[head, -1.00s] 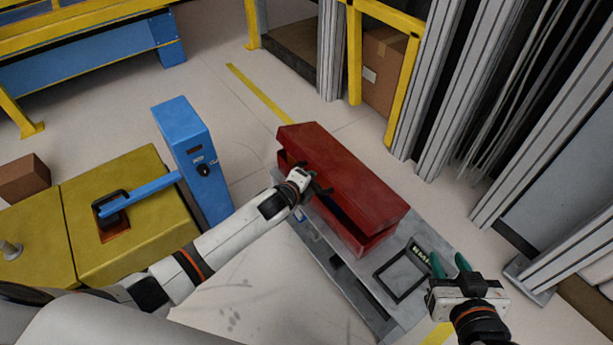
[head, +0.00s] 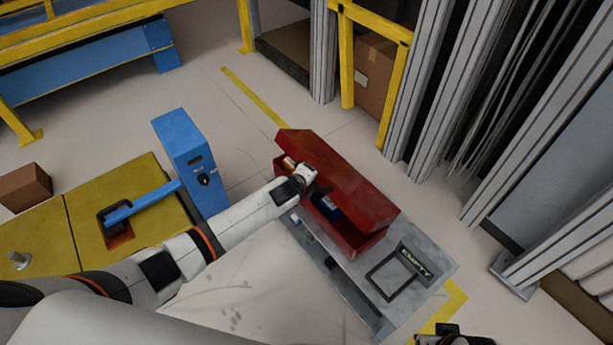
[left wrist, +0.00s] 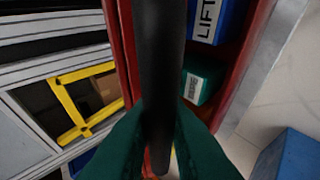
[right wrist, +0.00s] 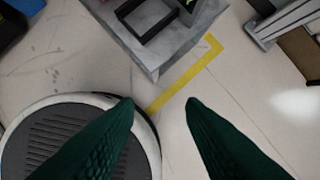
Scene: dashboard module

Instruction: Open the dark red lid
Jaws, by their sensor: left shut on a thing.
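The dark red lid (head: 345,178) is tilted partly open on the red box (head: 369,248) in the head view, with a gap along the side facing me. My left gripper (head: 318,187) is at this edge. In the left wrist view, its green fingers (left wrist: 160,125) are shut on a black bar, the lid's handle (left wrist: 160,60). Inside the box, a blue item marked LIFT (left wrist: 213,18) and a green item with a white label (left wrist: 201,82) show. My right gripper (right wrist: 160,103) is open and empty above the floor, its fingers apart; only part of it shows at the head view's bottom edge.
The box stands on a grey platform (head: 425,262) with an empty black frame and a sign. A blue post (head: 190,160) with a lever and a yellow cabinet (head: 140,190) stand to the left. Grey uprights (head: 425,90) and a yellow rail (head: 390,100) stand behind. Floor in front is clear.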

